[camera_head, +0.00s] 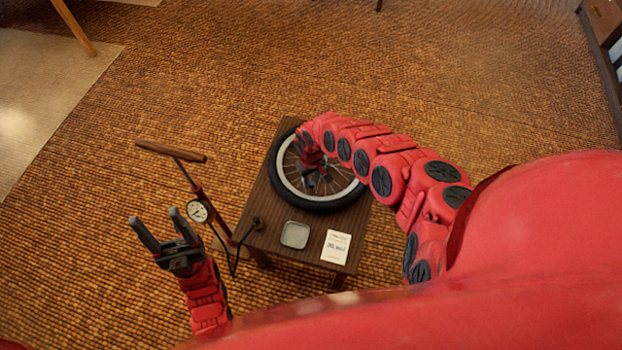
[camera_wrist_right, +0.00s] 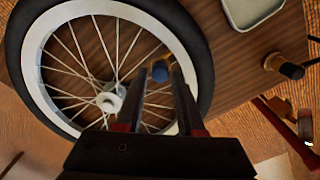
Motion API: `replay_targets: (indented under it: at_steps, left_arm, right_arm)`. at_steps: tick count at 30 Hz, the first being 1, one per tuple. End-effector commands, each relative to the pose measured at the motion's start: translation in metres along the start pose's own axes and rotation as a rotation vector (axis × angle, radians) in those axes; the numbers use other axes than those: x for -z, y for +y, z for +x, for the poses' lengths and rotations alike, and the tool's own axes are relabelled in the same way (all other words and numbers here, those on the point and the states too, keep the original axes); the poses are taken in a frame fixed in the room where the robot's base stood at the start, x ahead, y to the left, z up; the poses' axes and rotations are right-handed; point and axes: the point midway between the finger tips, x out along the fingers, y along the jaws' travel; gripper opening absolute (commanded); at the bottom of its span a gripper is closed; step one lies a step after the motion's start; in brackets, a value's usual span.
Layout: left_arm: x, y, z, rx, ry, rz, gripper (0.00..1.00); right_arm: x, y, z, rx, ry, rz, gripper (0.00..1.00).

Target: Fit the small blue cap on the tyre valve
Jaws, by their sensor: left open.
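The small blue cap (camera_wrist_right: 160,71) shows in the right wrist view between the fingertips of my right gripper (camera_wrist_right: 161,75). The gripper appears shut on it, above the wheel near the inside of the white rim. In the head view my right gripper (camera_head: 317,180) is over the spokes. The wheel (camera_head: 318,204) lies flat on the small wooden table, its black tyre around a white rim. I cannot make out the tyre valve; the fingers may hide it. My left gripper (camera_head: 164,234) is open and empty, left of the table, beside the pump.
A grey tray (camera_head: 295,235), apparently empty, and a white printed card (camera_head: 336,247) lie on the dark wooden table (camera_head: 270,240). A floor pump (camera_head: 187,177) with a round gauge (camera_head: 199,211) stands left of the table. A dark fitting (camera_head: 257,224) is at the table's left edge.

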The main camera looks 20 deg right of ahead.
Motion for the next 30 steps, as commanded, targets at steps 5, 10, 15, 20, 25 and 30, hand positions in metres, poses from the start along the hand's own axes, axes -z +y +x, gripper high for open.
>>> replay_targets:
  at_steps: [5,10,15,20,25,30]
  left_arm:
    - [0.0,0.0,0.0,0.0,0.0,0.0,0.62]
    - [0.0,0.0,0.0,0.0,0.0,0.0,0.62]
    - [0.0,0.0,0.002,0.0,0.0,0.0,0.62]
    - [0.001,0.0,0.007,0.0,0.0,0.0,0.62]
    - [0.002,-0.001,0.011,0.0,0.0,0.0,0.62]
    - [0.003,-0.001,0.018,0.0,0.0,0.0,0.62]
  right_arm:
    - [0.0,0.0,0.0,0.0,0.0,0.0,0.6]
    - [0.0,0.0,0.0,0.0,0.0,0.0,0.6]
    - [0.001,0.0,-0.006,0.001,0.001,-0.002,0.6]
    - [0.001,0.002,-0.026,-0.002,0.001,-0.002,0.6]
    - [0.001,0.002,-0.057,-0.003,0.002,-0.002,0.6]
    - [0.0,0.004,-0.094,-0.008,0.0,0.0,0.6]
